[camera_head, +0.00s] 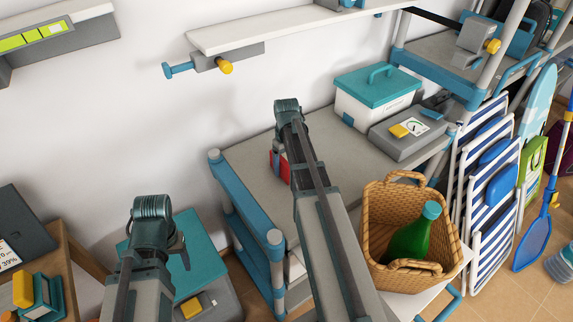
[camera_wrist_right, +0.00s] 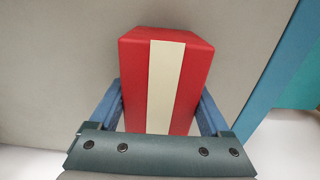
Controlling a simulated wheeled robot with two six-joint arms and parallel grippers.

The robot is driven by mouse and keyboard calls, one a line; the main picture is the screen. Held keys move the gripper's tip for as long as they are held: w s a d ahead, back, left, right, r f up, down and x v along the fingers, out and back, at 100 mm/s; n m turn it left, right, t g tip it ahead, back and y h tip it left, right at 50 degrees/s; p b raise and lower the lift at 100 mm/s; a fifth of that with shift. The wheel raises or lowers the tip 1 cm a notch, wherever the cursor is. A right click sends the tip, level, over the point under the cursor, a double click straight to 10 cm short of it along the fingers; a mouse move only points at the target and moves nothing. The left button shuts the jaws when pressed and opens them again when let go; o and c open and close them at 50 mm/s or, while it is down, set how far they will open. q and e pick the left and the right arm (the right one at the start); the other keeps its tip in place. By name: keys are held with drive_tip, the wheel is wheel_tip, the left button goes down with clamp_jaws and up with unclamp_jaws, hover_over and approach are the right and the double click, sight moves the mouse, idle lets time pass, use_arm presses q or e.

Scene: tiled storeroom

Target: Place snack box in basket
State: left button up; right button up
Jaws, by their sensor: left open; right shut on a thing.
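The snack box is red with a cream stripe; in the right wrist view the snack box (camera_wrist_right: 195,75) stands between the blue fingers of my right gripper (camera_wrist_right: 165,112), which is shut on it. In the head view only a red part of the box (camera_head: 281,165) shows on or just above the grey shelf; my right arm hides the rest and the right gripper's fingers. The wicker basket (camera_head: 378,215) stands to the right of my right arm with a green bottle (camera_head: 410,237) in it. My left gripper (camera_head: 182,250) is open and empty at the lower left.
The grey shelf (camera_head: 245,170) has free room around the box. A teal-lidded white box (camera_head: 375,105) and a grey case (camera_head: 410,138) stand at its back right. Striped folding chairs (camera_head: 490,190) lean to the right of the basket. A higher shelf (camera_head: 290,28) juts from the wall.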

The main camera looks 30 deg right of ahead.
drive_tip(key=shift+r+p, duration=0.55)
drive_tip(key=shift+r, duration=0.1)
wheel_tip(320, 180, up, 3)
drive_tip(key=p, duration=0.3)
drive_tip(key=s+a, duration=0.2)
drive_tip(key=s, duration=0.2)
drive_tip(key=s+a, duration=0.3)
drive_tip(key=s, duration=0.2)
drive_tip(key=s+a, duration=0.2)
drive_tip(key=s, duration=0.3)
drive_tip(key=shift+s+a+r+p, duration=0.15)
drive_tip(key=shift+r+p, duration=0.15)
